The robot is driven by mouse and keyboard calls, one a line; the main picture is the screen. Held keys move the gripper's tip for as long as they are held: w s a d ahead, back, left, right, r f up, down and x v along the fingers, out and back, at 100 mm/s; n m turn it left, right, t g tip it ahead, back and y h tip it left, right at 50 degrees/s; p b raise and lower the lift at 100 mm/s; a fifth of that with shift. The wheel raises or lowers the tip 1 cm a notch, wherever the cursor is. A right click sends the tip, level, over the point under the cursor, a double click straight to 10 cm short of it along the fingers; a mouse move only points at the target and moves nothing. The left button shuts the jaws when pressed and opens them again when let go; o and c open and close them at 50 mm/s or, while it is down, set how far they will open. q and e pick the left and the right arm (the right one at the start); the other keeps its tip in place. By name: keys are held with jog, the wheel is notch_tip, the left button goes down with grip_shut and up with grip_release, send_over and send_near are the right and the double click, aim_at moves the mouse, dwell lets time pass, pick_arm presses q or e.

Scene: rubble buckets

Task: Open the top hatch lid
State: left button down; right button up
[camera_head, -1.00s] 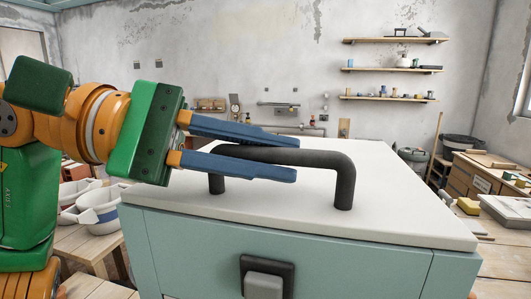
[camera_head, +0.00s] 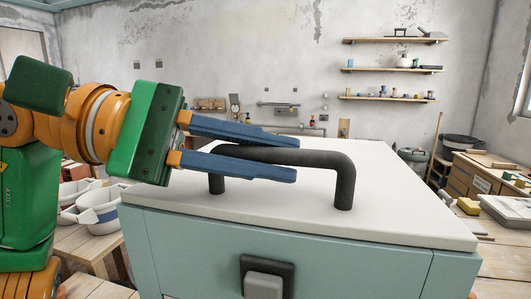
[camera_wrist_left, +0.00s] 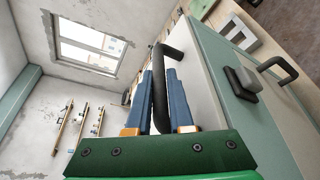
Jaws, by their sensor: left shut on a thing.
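The hatch lid (camera_head: 400,195) is a white slab lying flat and closed on a teal cabinet (camera_head: 330,265). A dark handle (camera_head: 345,180) arches up from the lid. My left gripper (camera_head: 296,158) comes in from the left, with its blue fingers on either side of the handle's bar and shut on it. In the left wrist view the handle (camera_wrist_left: 160,95) runs between the two fingers (camera_wrist_left: 160,78). A dark latch with a grey button (camera_head: 265,282) is on the cabinet front. My right gripper is not in view.
White buckets (camera_head: 100,212) stand on a wooden bench at the left. Wall shelves (camera_head: 395,70) hold small items at the back. A workbench (camera_head: 490,185) with boxes stands at the right. The lid's top is clear apart from the handle.

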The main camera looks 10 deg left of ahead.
pick_arm(q)
jog(key=w+r+n+p, duration=0.1)
jog(key=w+r+p, duration=0.2)
jog(key=r+p, duration=0.4)
jog(key=w+r+n+g+p, duration=0.1)
jog(key=w+r+n+p, duration=0.1)
jog(key=w+r+p, duration=0.2)
jog(key=shift+r+g+y+p, duration=0.35)
jog(key=shift+r+p, duration=1.35)
jog(key=shift+p, duration=1.55)
jog(key=c, duration=0.9)
grip_release()
jog(key=shift+w, duration=0.1)
jog(key=shift+c, duration=0.2)
jog(key=shift+o, duration=0.6)
jog(key=shift+w, duration=0.15)
